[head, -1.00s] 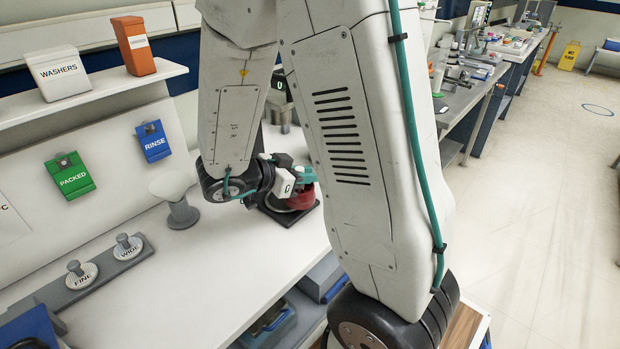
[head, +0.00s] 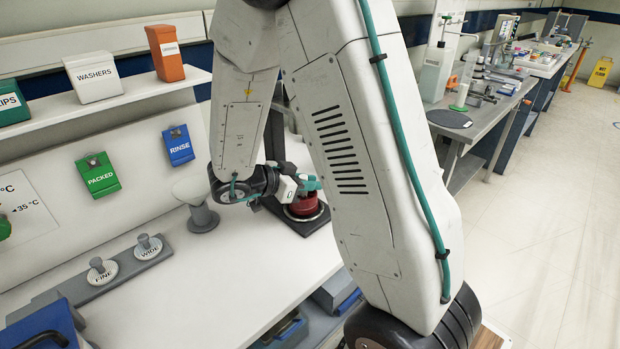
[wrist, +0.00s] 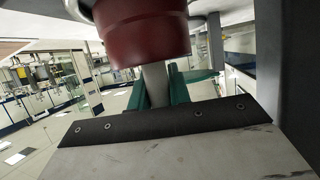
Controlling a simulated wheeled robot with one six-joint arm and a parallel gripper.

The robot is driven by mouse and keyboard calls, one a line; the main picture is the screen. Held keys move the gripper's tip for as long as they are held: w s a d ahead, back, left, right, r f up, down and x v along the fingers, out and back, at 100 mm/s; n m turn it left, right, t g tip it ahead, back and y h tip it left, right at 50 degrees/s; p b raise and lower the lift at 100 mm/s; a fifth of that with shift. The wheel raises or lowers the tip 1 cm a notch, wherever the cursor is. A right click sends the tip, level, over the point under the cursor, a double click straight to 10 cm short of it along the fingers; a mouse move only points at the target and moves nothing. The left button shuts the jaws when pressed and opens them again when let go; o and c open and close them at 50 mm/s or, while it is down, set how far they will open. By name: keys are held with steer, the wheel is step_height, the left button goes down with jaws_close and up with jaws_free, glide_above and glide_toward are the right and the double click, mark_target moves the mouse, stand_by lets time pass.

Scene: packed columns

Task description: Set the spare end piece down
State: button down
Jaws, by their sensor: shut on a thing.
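A dark red round piece (head: 304,205) with a short grey stem is at my gripper (head: 313,183), which I take to be the end piece. In the wrist view the red piece (wrist: 142,32) fills the top middle, and the green fingers (wrist: 158,90) close on its grey stem (wrist: 155,82). In the head view it is at a dark stand (head: 290,217) with a grey ring on the white bench. I cannot tell whether its underside touches the stand. My arm hides part of the stand.
A grey flared holder (head: 202,212) stands just left of the stand. A grey rack (head: 122,268) with knobbed FINE and WIDE pieces lies nearer on the white bench (head: 200,300). The bench front middle is clear.

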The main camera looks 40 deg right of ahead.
steer(key=shift+f, duration=0.3)
steer(key=c, duration=1.2)
jaws_free()
